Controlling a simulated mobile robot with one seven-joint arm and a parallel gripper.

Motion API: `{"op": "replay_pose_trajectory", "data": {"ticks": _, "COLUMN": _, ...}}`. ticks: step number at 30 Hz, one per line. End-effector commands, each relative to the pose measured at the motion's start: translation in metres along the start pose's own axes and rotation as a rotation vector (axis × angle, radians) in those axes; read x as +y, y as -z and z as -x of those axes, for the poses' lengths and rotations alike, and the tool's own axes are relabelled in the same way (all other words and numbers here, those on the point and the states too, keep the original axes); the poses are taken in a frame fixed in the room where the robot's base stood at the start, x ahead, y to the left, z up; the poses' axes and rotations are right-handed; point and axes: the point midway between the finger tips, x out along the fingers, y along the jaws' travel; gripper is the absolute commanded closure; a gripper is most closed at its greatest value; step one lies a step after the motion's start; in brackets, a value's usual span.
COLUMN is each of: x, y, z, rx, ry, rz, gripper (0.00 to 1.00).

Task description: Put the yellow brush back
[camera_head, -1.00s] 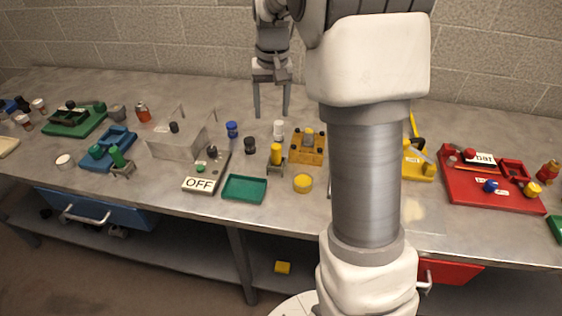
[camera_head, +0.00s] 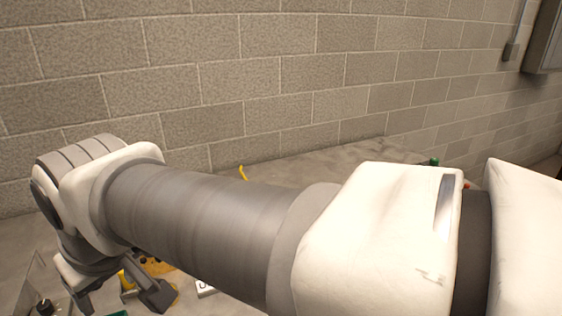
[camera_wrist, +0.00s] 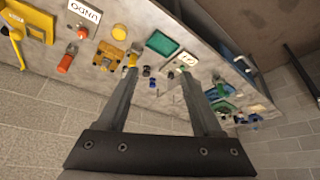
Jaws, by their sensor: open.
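My gripper (camera_wrist: 160,76) is open, its two fingers apart and nothing held between them. In the head view it (camera_head: 118,292) hangs at the lower left over the bench. A yellow upright piece (camera_head: 127,280) shows between its fingers there; in the wrist view a yellow piece (camera_wrist: 132,59) lies by the left fingertip. I cannot tell whether this is the brush. A thin yellow curved handle (camera_head: 242,172) rises behind my arm. In the wrist view a yellow stand (camera_wrist: 38,22) with a yellow handle (camera_wrist: 16,38) is at the upper left. My arm hides much of the bench.
A green tray (camera_wrist: 162,42), a yellow round piece (camera_wrist: 119,31), an orange-yellow block (camera_wrist: 108,54) and a red-orange cylinder (camera_wrist: 65,64) are on the bench. Several small dark and blue parts lie near the fingers. A block wall (camera_head: 280,80) stands behind the bench.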

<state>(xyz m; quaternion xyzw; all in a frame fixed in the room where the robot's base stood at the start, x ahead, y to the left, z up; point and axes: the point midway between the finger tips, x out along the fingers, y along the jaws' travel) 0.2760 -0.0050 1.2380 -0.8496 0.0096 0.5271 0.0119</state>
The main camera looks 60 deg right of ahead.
Motion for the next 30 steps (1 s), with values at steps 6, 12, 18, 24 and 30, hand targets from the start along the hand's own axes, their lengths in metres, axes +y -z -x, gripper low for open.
{"op": "replay_pose_trajectory", "data": {"ticks": 6, "x": -0.003, "y": -0.029, "z": -0.001, "rx": 0.027, "ry": 0.002, "rz": 0.027, "gripper": 0.33}}
{"op": "replay_pose_trajectory", "data": {"ticks": 12, "x": -0.004, "y": -0.033, "z": -0.001, "rx": 0.03, "ry": 0.003, "rz": 0.031, "gripper": 0.33}}
{"op": "replay_pose_trajectory", "data": {"ticks": 18, "x": -0.004, "y": -0.032, "z": -0.001, "rx": 0.03, "ry": 0.004, "rz": 0.031, "gripper": 0.33}}
{"op": "replay_pose_trajectory", "data": {"ticks": 24, "x": -0.004, "y": -0.032, "z": -0.001, "rx": 0.03, "ry": 0.004, "rz": 0.03, "gripper": 0.33}}
{"op": "replay_pose_trajectory", "data": {"ticks": 30, "x": -0.004, "y": -0.032, "z": -0.001, "rx": 0.03, "ry": 0.004, "rz": 0.03, "gripper": 0.33}}
